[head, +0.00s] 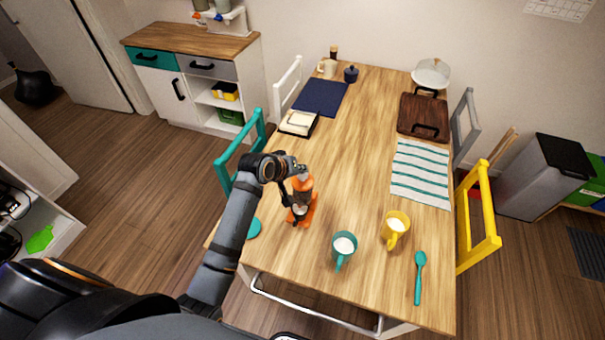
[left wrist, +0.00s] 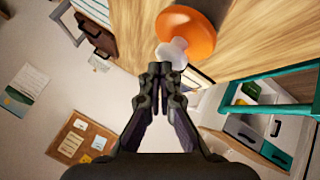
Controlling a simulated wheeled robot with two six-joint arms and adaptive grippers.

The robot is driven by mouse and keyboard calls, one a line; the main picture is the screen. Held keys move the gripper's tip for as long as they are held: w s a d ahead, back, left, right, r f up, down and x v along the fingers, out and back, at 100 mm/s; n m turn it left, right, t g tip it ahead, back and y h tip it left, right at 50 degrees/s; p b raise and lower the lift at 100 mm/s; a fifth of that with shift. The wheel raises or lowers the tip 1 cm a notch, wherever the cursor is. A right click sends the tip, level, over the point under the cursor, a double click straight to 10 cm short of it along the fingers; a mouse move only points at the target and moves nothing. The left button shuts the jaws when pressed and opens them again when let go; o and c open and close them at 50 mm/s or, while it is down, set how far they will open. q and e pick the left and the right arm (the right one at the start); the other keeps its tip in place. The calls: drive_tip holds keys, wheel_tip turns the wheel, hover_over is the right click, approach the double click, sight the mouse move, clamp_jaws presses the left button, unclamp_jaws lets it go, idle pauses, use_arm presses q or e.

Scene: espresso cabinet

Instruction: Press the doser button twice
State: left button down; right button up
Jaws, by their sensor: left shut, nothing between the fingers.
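The orange doser (head: 304,186) stands on the wooden table near its left edge, partly hidden by my left arm. My left gripper (head: 300,170) is at the top of the doser in the head view, its fingers hard to make out there. In the left wrist view the closed fingertips of my left gripper (left wrist: 160,69) are right by a pale knob-like part (left wrist: 172,50) in front of a round orange part of the doser (left wrist: 190,28). I cannot tell whether they touch, or whether the pale part is the button. My right gripper is not in view.
A teal mug (head: 343,249), a yellow mug (head: 395,229) and a teal spoon (head: 419,278) are on the table to the right of the doser. A teal chair (head: 240,145) stands at the left edge. The middle of the table is clear.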

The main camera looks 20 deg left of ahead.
sight(301, 176)
use_arm(q)
drive_tip(key=shift+f, duration=0.7)
idle(0.6)
drive_tip(key=shift+r+p, duration=1.3)
drive_tip(key=shift+r, duration=0.1)
wheel_tip(301, 176, up, 5)
drive_tip(key=p, duration=0.6)
idle(1.3)
